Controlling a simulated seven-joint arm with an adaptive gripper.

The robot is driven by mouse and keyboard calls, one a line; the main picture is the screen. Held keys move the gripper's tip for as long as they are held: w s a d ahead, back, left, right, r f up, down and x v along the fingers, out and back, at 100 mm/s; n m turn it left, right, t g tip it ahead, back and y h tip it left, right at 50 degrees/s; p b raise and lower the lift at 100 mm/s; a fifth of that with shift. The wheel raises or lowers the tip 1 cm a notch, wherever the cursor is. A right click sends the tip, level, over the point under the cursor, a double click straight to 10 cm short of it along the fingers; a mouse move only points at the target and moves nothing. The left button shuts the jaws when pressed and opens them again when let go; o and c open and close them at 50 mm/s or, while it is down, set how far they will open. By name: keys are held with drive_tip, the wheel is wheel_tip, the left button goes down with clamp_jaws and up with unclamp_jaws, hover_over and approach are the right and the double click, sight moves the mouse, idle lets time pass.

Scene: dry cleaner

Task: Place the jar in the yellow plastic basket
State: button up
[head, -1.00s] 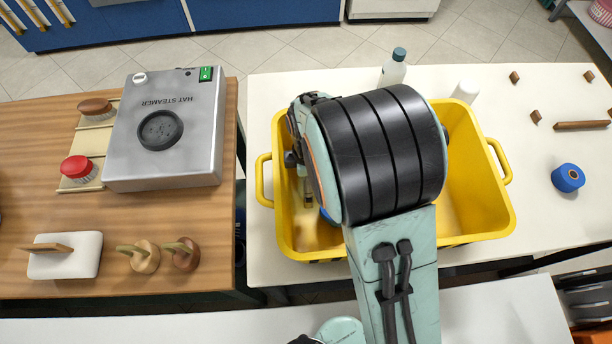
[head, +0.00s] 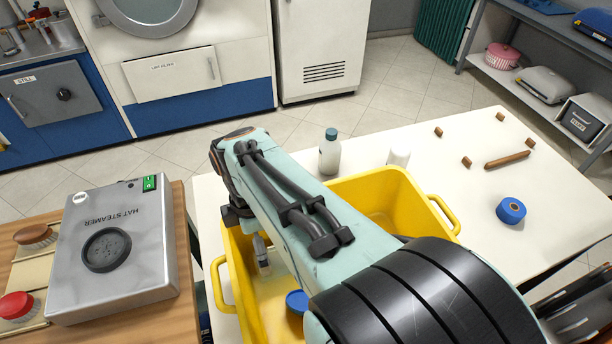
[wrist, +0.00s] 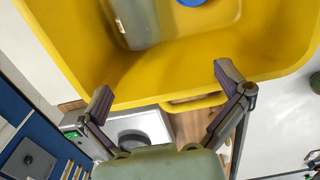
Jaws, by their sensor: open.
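The yellow plastic basket (head: 375,190) stands on the white table, partly covered by my arm in the head view. In the wrist view its yellow wall (wrist: 270,45) fills the upper part. A greyish see-through container (wrist: 138,22), which looks like the jar, lies inside the basket, cut off by the top edge. A pale grey object in the basket (head: 262,255), perhaps the same one, shows beside my arm in the head view. My gripper (wrist: 164,82) is open and empty, its fingers apart over the basket's rim. In the head view my arm mostly hides the gripper.
A blue round thing (head: 297,301) lies in the basket. A teal-capped bottle (head: 330,155) and a white cylinder (head: 398,158) stand behind it. A blue roll (head: 511,210) and brown wooden pieces (head: 507,158) lie right. The hat steamer (head: 112,250) stands left on a wooden table.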

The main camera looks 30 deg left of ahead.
drive_tip(key=d+r+m, duration=0.2)
drive_tip(key=d+m, duration=0.5)
drive_tip(key=d, duration=0.3)
drive_tip(key=d+r+m, duration=0.3)
drive_tip(key=d+m, duration=0.3)
drive_tip(key=d, duration=0.3)
drive_tip(key=s+d+f+m, duration=0.1)
drive_tip(key=s+d+m, duration=0.7)
drive_tip(key=d+m, duration=0.2)
drive_tip(key=m, duration=0.2)
drive_tip(key=shift+s+f+m+y, duration=0.15)
drive_tip(key=shift+f+m+y, duration=0.25)
